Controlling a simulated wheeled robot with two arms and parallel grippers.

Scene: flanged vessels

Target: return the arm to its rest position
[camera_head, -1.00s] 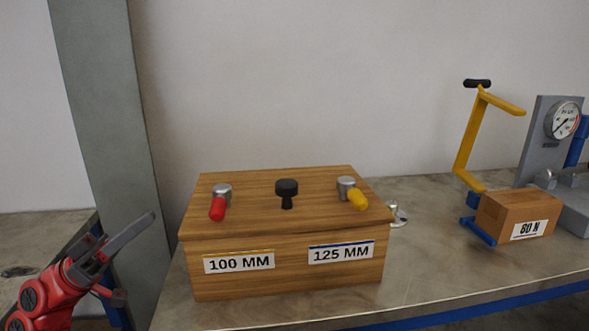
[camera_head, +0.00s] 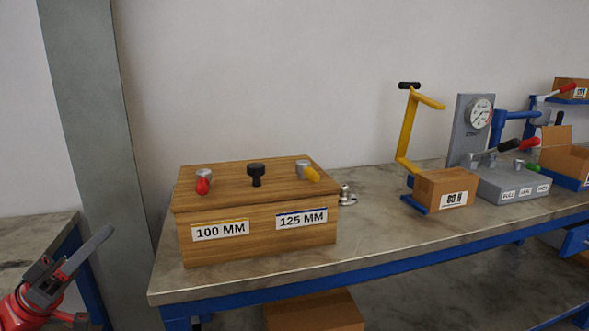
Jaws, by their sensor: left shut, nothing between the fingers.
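My left gripper (camera_head: 82,262) is at the lower left in the head view, at the end of a red arm. It is shut and empty, with its grey fingers pointing up and to the right. It is apart from the wooden box and left of the bench. My right gripper is out of view.
A wooden box (camera_head: 255,238) with red, black and yellow handles stands on the bench (camera_head: 385,245). A cardboard box (camera_head: 444,191), yellow crank (camera_head: 408,130) and gauge stand (camera_head: 468,130) are farther right. A grey pillar (camera_head: 95,150) rises behind my left gripper.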

